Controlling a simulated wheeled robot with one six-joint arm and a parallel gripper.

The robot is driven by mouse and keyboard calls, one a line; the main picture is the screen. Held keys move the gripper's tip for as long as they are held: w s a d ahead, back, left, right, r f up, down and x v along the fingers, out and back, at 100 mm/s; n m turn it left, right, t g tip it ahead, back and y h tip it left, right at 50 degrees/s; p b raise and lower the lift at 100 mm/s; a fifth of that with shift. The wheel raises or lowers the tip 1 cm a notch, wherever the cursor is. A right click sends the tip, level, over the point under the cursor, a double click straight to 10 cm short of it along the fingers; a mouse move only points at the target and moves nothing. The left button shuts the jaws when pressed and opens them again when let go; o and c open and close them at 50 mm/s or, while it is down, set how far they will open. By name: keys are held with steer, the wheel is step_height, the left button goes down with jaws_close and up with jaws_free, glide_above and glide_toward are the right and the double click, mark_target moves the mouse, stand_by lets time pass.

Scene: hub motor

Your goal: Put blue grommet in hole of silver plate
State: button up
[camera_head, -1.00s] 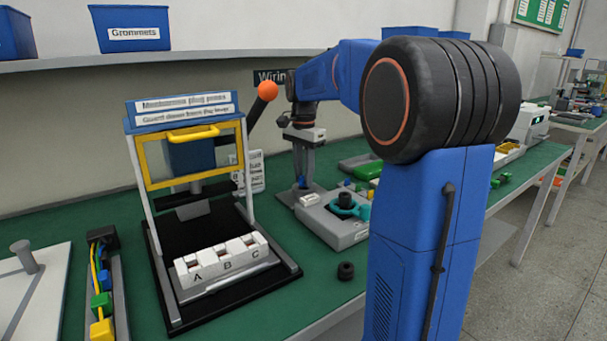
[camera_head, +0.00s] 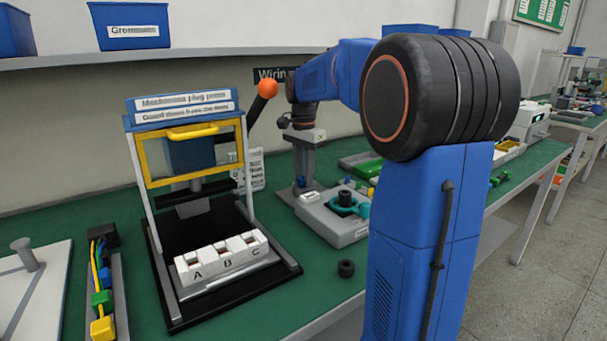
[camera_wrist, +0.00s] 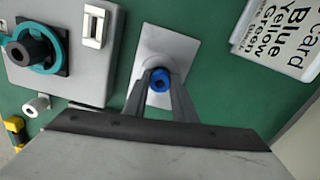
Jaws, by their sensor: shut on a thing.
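The blue grommet (camera_wrist: 160,78) is a small ring between the fingertips of my gripper (camera_wrist: 159,82) in the wrist view. The gripper is shut on it. A silver plate (camera_wrist: 186,40) lies on the green bench just beyond and beneath the fingers. A rounded grey part of it shows right behind the grommet. I cannot tell whether the grommet touches the plate or sits in its hole, which is hidden. In the head view my gripper (camera_head: 302,183) points down over the bench beside the grey fixture, and the grommet is too small there to make out well.
A grey box (camera_wrist: 88,72) with a teal ring and black hub stands left of the plate in the wrist view. A printed card (camera_wrist: 285,35) is at right. In the head view a plug press (camera_head: 190,150) stands left, and a black ring (camera_head: 346,268) lies near the bench edge.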

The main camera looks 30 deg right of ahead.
steer(key=o, duration=1.1)
step_height(320, 180, up, 17)
steer(key=shift+r, duration=0.15)
